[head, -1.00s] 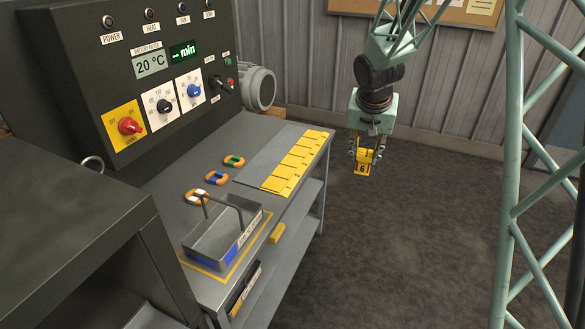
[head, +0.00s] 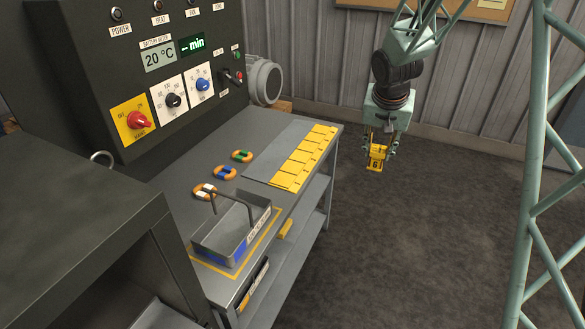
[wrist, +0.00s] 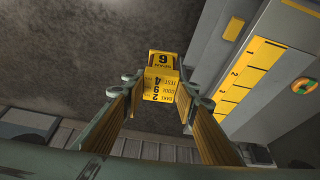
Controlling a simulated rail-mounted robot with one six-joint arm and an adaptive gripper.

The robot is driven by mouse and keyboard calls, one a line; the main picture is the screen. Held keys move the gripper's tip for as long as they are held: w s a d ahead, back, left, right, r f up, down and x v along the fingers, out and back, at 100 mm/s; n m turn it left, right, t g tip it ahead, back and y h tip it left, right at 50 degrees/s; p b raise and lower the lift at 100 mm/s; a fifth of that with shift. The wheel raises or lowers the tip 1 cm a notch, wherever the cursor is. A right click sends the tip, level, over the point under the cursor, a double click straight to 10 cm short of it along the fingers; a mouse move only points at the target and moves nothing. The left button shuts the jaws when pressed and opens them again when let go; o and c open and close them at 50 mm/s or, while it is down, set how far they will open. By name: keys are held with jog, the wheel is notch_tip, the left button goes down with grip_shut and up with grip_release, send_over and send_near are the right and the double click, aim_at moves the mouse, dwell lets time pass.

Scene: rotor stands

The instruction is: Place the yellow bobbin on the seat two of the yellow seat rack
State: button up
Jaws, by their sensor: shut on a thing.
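The yellow bobbin (head: 376,161) is a small yellow block marked with a 6. It hangs between the fingers of my gripper (head: 378,148), out over the floor to the right of the bench. In the wrist view the bobbin (wrist: 163,72) is gripped between both fingers, with printed numbers and words on its faces. The yellow seat rack (head: 304,158) is a row of yellow plates along the bench's right edge, apart from my gripper. In the wrist view the rack (wrist: 240,85) lies to the right, its plates looking empty; a 2 seems to show on one plate.
The bench top (head: 215,170) holds several orange rings with coloured bands and a grey handled tray (head: 225,235). A dark control panel (head: 180,75) stands behind it. A dark cabinet (head: 80,220) is at near left. Open floor (head: 420,230) lies right of the bench.

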jog(key=w+a+f+n+g+y+p, duration=0.1)
jog(key=w+a+f+n+y, duration=0.1)
jog(key=a+f+n, duration=0.4)
jog(key=w+a+f+n+g+y+p, duration=0.1)
jog(key=w+a+f+n, duration=0.4)
jog(key=a+n, duration=0.6)
jog(key=a+f+y+p, duration=0.1)
jog(key=a+y, duration=0.1)
jog(key=shift+w+g+y, duration=0.15)
jog(key=shift+g+y, duration=0.15)
jog(key=shift+g, duration=0.1)
dwell(0.6)
jog(key=shift+w+a, duration=0.1)
jog(key=w+a+f+p, duration=0.1)
jog(key=w+a, duration=0.8)
jog(key=w, duration=0.3)
jog(key=shift+w+a+f+p, duration=0.2)
jog(key=shift+w+f+p, duration=0.05)
jog(key=shift+w+p, duration=0.1)
dwell(0.4)
jog(key=shift+f, duration=1.75)
jog(key=shift+f, duration=0.15)
